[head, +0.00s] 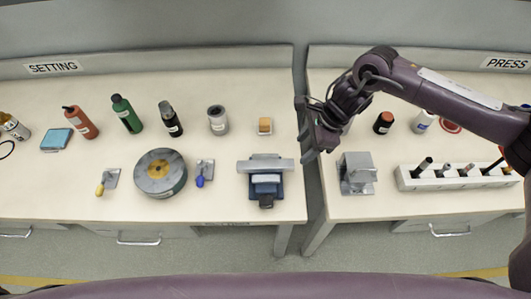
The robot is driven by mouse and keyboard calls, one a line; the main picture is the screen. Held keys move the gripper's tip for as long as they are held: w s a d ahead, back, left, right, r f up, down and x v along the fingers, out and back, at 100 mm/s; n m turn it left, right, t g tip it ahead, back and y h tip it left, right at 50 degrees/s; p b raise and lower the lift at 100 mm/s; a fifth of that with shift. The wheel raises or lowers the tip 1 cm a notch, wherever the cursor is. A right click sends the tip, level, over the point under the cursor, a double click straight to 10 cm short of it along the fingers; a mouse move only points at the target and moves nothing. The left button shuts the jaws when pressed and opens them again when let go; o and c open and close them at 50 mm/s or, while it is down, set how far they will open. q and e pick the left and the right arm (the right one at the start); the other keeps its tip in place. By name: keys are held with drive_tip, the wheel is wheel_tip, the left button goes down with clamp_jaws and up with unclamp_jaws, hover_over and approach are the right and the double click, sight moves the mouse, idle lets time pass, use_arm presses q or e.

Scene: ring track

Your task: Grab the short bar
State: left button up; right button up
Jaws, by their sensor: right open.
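A white rack (458,178) on the right bench holds several short upright pieces, some with black tops. One of them is a small grey bar-like piece (443,169). A flat grey metal bar (265,165) lies across a blue block on the left bench. I cannot tell for sure which one is the short bar. My right gripper (310,137) is open and empty, above the gap between the two benches. It is to the left of the rack and apart from it. My left gripper is not in view.
A grey metal block (357,173) stands on the right bench, between my right gripper and the rack. My right arm passes over the right bench.

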sight(291, 163)
drive_tip(key=shift+s+a+f+p, duration=0.35)
drive_tip(key=shift+f+p, duration=0.15)
drive_tip(key=shift+f, duration=0.05)
drive_tip(key=shift+s+a+f+p, duration=0.3)
drive_tip(key=shift+s+f+p, duration=0.05)
drive_tip(key=shift+f+p, duration=0.15)
drive_tip(key=f, duration=0.2)
drive_tip(key=a+p, duration=0.1)
drive_tip(key=shift+w+f, duration=0.35)
drive_tip(key=shift+f, duration=0.05)
drive_tip(key=shift+a+f, duration=0.2)
drive_tip(key=shift+f, duration=0.4)
drive_tip(key=c, duration=0.7)
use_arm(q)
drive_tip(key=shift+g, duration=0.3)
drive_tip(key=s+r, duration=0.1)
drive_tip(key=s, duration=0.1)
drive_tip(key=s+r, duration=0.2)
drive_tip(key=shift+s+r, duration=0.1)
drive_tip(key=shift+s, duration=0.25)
use_arm(e)
drive_tip(key=c, duration=0.4)
